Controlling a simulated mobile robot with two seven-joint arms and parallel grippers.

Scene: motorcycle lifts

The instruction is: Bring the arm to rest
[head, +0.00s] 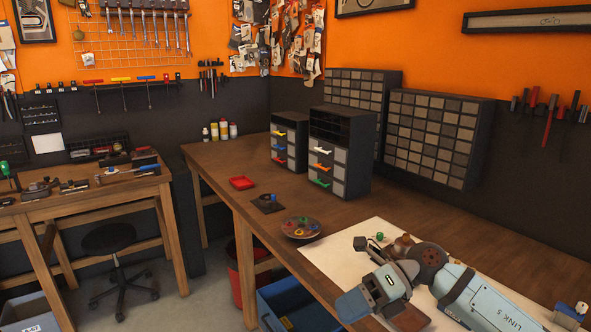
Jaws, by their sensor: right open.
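My right arm (480,300) comes in from the lower right and reaches over the long wooden bench (225,165). My right gripper (374,300) is open, near the bench's front edge, beside a pale sheet (335,262). I see nothing held between its fingers, though the arm's wrist hides part of the sheet. My left gripper is out of view.
A round dish (300,228) with small coloured parts, a dark square pad (268,204) and a red tray (241,183) lie on the bench. Drawer cabinets (340,150) stand behind. A blue bin (290,305) and red bin (233,270) are below. A stool (108,238) stands left.

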